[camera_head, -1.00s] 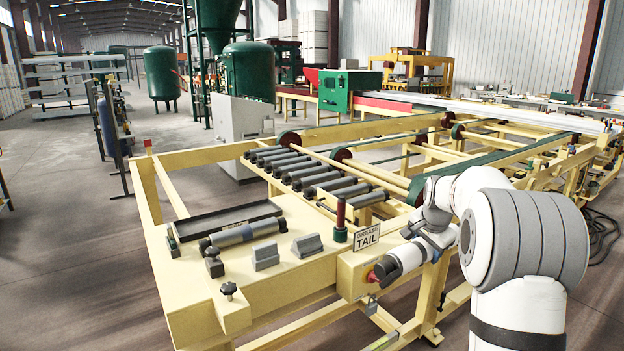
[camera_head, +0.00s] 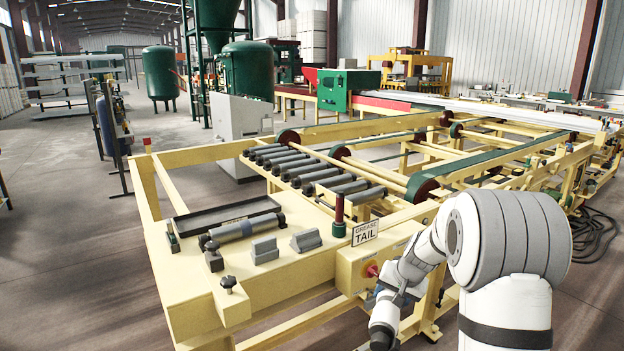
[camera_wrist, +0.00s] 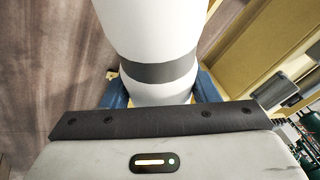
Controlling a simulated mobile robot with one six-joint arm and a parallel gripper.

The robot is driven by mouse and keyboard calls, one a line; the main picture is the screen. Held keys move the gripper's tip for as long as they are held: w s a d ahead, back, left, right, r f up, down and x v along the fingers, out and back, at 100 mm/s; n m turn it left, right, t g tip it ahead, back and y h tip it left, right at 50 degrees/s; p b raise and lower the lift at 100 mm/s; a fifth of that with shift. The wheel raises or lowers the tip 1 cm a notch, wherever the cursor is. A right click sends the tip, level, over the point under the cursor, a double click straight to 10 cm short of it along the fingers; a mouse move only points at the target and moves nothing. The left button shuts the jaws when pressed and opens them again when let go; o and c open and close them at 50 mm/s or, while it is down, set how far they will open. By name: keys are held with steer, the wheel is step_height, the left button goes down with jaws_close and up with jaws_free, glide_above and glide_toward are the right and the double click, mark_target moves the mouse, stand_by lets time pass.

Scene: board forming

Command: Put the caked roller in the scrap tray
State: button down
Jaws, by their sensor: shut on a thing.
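My gripper (camera_head: 381,336) hangs low at the front right of the yellow frame, pointing down, clear of the table top. The shallow black tray (camera_head: 190,229), likely the scrap tray, lies at the table's far left. Another grey roller (camera_head: 245,230) lies along its front side, left of my gripper.
A black knob (camera_head: 228,283) rises at the front corner. Several rollers (camera_head: 300,170) lie behind. Open floor is at left.

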steer(key=s+a+f+n+y, duration=0.1)
steer(key=s+a+f+n, duration=0.1)
steer(key=s+f, duration=0.3)
steer(key=s+a+f+n+g+b, duration=0.1)
steer(key=s+a+f+n, duration=0.2)
steer(key=s+f, duration=0.2)
steer(key=shift+s+a+y, duration=0.35)
steer(key=shift+s+y, duration=0.05)
steer(key=shift+s, duration=0.05)
